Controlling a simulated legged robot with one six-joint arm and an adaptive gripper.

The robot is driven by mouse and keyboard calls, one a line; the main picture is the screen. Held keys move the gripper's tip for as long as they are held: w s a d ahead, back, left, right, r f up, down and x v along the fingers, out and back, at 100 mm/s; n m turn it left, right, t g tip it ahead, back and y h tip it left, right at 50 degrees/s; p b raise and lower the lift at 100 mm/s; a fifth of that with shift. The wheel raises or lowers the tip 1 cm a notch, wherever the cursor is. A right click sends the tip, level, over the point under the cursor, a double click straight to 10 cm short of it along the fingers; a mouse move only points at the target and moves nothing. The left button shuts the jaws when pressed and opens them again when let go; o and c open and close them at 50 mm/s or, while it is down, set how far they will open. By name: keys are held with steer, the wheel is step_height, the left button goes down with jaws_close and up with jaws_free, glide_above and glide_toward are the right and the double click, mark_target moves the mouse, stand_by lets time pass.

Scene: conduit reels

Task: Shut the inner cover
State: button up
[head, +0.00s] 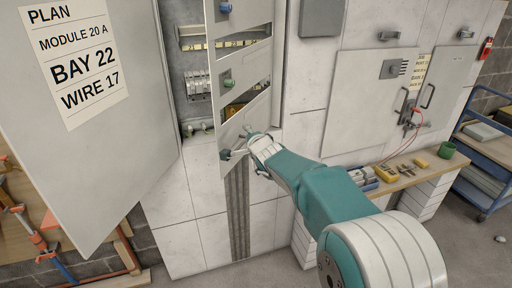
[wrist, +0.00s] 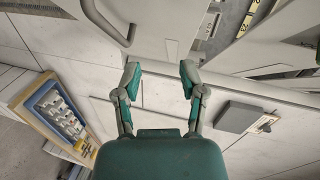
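The cabinet's inner cover (head: 238,65) is a pale panel that stands ajar in the head view, with interior parts showing to its left and through gaps in it. It carries a blue knob (head: 224,8) and a green knob (head: 229,84). My gripper (head: 243,146) is in front of the cover's lower part; contact there is too small to tell. In the wrist view, my gripper (wrist: 159,76) has its two fingers wide apart with nothing between them. A curved grey handle (wrist: 112,28) lies beyond and left of the fingers, apart from them.
The large outer door (head: 95,120) with a paper label stands open at the left. Breakers (head: 198,85) sit inside the cabinet. A workbench (head: 405,178) with tools and a blue cart (head: 485,165) stand at the right. Floor (head: 270,275) shows clear before the cabinet.

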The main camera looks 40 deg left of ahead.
steer(key=s+d, duration=0.2)
steer(key=d, duration=0.3)
steer(key=shift+s+d+f, duration=0.2)
steer(key=shift+d+f, duration=0.2)
stand_by(0.5)
